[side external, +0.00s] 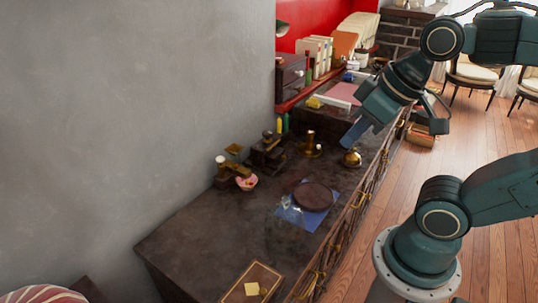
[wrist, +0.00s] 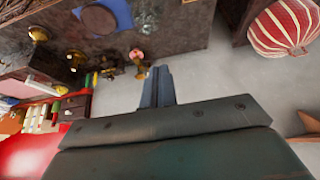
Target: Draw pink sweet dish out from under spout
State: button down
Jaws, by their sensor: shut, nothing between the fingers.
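The pink sweet dish (side external: 246,183) is small and round, and sits on the dark counter (side external: 190,232) near the wall. A dark and brass item with a pale knob (side external: 222,166) stands right beside it, on its left. No spout can be made out clearly at this size. In the wrist view the dish (wrist: 137,53) shows just left of the fingertips, well beyond them. My gripper (side external: 347,141) is shut and empty, raised above the counter's right side, well apart from the dish. Its fingers (wrist: 158,72) lie together in the wrist view.
A brass pot (side external: 311,145) and a rounded brass piece (side external: 352,159) stand near my gripper. A dark grinder-like item (side external: 267,153) stands behind the dish. A brown round plate (side external: 313,196) lies on a blue cloth (side external: 326,214). Bare counter lies in front of the dish.

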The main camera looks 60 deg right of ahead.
jog(key=c, duration=1.7)
grip_release()
jog(key=w+d+n+g+y, duration=0.15)
jog(key=w+n, duration=0.45)
jog(key=w, duration=0.8)
jog(key=w+d+f+n+y, duration=0.2)
jog(key=w+d+f+n, duration=0.2)
jog(key=w+d+f, duration=0.45)
jog(key=shift+w+d+f+n+t+y, duration=0.4)
jog(key=shift+w+d+f+n+y, duration=0.5)
jog(key=shift+d+f, duration=2.3)
jog(key=shift+w+d+f+n+t+y, duration=0.45)
jog(key=shift+w+d+f+n, duration=1.1)
jog(key=shift+f, duration=3)
jog(key=shift+w+d+f+n+t+y, duration=0.4)
jog(key=shift+w+d+f+n+y, duration=0.4)
jog(key=shift+d+f, duration=2.5)
jog(key=shift+w+a+f, duration=0.1)
jog(key=shift+a+f, duration=0.5)
jog(key=shift+a, duration=0.1)
